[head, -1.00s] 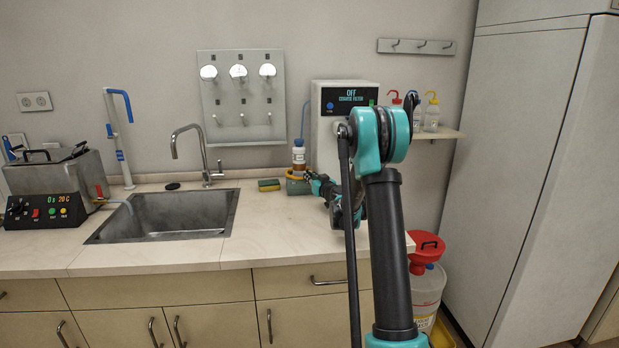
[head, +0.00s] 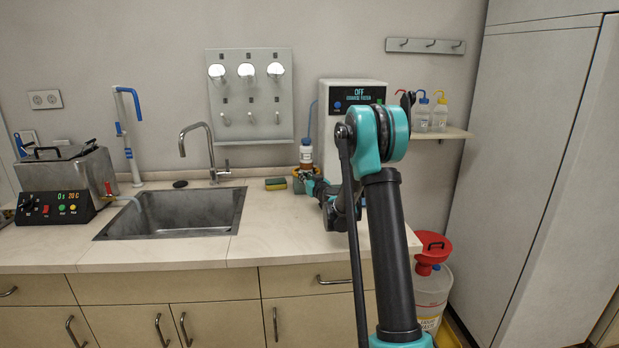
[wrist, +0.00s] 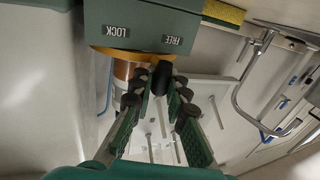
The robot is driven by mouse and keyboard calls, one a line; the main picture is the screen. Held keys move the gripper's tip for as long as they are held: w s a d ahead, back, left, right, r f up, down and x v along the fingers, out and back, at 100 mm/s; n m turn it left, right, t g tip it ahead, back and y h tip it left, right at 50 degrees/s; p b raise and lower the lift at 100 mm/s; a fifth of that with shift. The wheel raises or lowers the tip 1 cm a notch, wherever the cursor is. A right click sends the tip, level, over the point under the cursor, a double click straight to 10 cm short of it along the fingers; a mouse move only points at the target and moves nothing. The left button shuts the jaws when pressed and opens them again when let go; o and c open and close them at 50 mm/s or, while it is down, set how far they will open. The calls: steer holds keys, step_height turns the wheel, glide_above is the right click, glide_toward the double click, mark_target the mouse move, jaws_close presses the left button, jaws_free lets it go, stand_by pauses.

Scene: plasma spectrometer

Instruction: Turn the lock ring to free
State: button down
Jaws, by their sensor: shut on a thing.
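A green block with the labels LOCK and FREE (wrist: 145,24) shows upside down at the top of the wrist view. Under it is the yellow-orange lock ring (wrist: 108,52), partly hidden. A black lever (wrist: 163,76) sticks out from the ring toward me, nearer the FREE label than the LOCK label. My gripper (wrist: 161,90) is shut on this lever, one finger on each side. In the head view my gripper (head: 312,186) is at the base of a brown-and-white bottle (head: 306,155); the ring and lever are too small to tell there.
A sponge (head: 276,184) lies left of the bottle, beside the sink (head: 170,212). A white instrument showing OFF (head: 335,125) stands close on the right, partly behind my arm. The front counter (head: 270,245) is clear.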

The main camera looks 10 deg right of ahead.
steer(key=shift+w+a, duration=0.15)
steer(key=shift+a, duration=0.85)
steer(key=c, duration=1.8)
jaws_free()
steer(key=v, duration=1.2)
